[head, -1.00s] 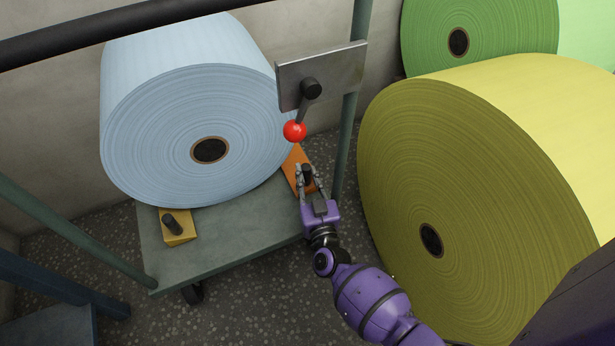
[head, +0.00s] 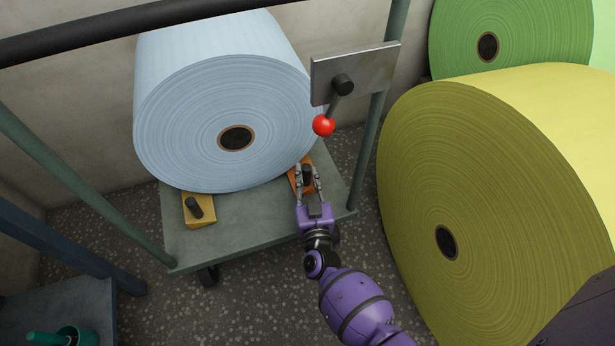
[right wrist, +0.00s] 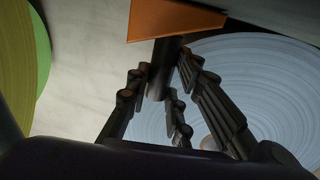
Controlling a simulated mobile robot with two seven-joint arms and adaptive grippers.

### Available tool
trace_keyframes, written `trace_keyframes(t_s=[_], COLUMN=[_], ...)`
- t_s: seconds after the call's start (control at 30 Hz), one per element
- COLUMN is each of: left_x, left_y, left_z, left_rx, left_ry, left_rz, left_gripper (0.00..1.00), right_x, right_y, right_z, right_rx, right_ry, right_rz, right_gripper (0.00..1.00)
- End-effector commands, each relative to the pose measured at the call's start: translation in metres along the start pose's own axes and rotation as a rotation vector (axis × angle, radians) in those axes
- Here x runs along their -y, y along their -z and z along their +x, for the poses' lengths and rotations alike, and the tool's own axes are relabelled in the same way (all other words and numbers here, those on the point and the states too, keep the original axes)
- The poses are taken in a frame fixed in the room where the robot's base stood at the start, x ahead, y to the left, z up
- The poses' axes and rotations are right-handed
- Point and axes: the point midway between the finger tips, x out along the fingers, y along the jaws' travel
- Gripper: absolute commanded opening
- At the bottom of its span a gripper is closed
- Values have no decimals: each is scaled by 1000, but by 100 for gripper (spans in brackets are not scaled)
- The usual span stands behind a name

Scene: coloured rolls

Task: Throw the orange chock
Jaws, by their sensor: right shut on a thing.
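The orange chock (head: 295,183) is at the right of the cart deck (head: 245,225), by the lower right of the light blue roll (head: 190,150). My right gripper (head: 307,180) is shut on the chock's dark handle. The right wrist view shows the fingers (right wrist: 165,100) around the handle and the orange chock (right wrist: 172,18) beyond it. Part of the chock is hidden behind the fingers. I cannot tell whether it touches the deck or the roll. My left gripper is not in view.
A yellow chock (head: 198,210) with a dark handle sits at the deck's left. A red-knobbed lever (head: 324,125) on a metal plate (head: 355,72) is above my right gripper. A large yellow roll (head: 480,200) stands close at right, a green roll (head: 510,35) behind it.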

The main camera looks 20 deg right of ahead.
Motion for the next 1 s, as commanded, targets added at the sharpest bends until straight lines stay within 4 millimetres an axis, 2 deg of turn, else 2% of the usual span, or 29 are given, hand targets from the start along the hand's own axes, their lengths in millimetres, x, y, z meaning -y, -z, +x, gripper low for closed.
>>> trace_keyframes(t_s=[0.03, 0.13, 0.17, 0.2, 1.0], left_x=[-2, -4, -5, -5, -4], left_y=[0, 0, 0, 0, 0], left_z=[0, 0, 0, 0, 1], left_rx=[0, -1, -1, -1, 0], left_ry=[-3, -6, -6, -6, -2], left_rz=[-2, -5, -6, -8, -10], left_gripper=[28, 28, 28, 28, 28], right_x=[7, 8, 8, 8, 4], right_y=[-1, -1, -1, -1, -1], right_z=[-2, -2, -2, -2, -1], right_rx=[3, 4, 4, 4, 2], right_ry=[12, 13, 13, 14, 6], right_rz=[1, 1, 1, 1, 1], right_gripper=[0, 0, 25, 29, 29])
